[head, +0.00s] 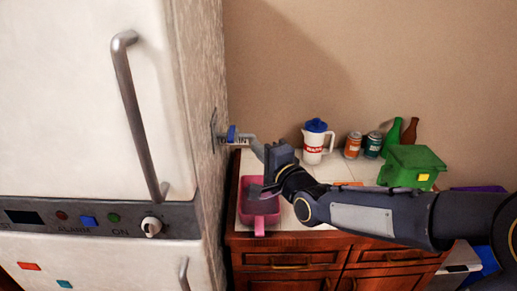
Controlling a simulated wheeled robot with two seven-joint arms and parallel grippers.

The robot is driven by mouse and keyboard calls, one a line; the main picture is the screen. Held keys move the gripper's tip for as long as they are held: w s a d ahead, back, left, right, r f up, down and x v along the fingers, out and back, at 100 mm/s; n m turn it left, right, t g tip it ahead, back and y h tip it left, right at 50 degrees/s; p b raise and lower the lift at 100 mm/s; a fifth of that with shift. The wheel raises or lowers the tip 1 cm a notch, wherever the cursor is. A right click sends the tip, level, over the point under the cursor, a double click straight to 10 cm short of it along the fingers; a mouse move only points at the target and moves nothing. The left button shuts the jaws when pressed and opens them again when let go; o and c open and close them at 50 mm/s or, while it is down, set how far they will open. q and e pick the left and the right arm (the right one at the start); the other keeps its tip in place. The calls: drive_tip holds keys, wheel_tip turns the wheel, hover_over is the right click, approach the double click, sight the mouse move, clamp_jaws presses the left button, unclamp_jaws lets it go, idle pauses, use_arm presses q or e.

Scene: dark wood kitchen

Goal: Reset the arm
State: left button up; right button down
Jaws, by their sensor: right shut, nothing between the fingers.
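My right arm comes in from the right edge and reaches across the counter. Its dark right gripper (277,155) is shut with nothing in it. It is above the back left of the counter, close to the grey lever (250,143) on the side of the tall white appliance. I cannot tell whether the gripper touches the lever. My left gripper is not in view.
The white appliance (80,100) with a long handle fills the left. A pink container (259,228) is on the counter below the gripper. A white jug (315,143), cans (353,146), bottles (409,133) and a green box (411,160) stand behind the arm.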

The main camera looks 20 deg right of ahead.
drive_tip(key=s+f+n+g, duration=0.4)
drive_tip(key=s+f, duration=0.1)
drive_tip(key=s, duration=0.4)
drive_tip(key=s+f+n+g, duration=0.4)
drive_tip(key=s+f+n, duration=0.1)
drive_tip(key=s, duration=0.5)
drive_tip(key=s+f+n+g+b, duration=0.1)
drive_tip(key=s+f+n+g, duration=0.3)
drive_tip(key=s, duration=0.6)
drive_tip(key=shift+s+f+n+y, duration=0.2)
drive_tip(key=shift+f+n+y, duration=0.1)
drive_tip(key=shift+f+n, duration=0.45)
drive_tip(key=shift+d, duration=0.1)
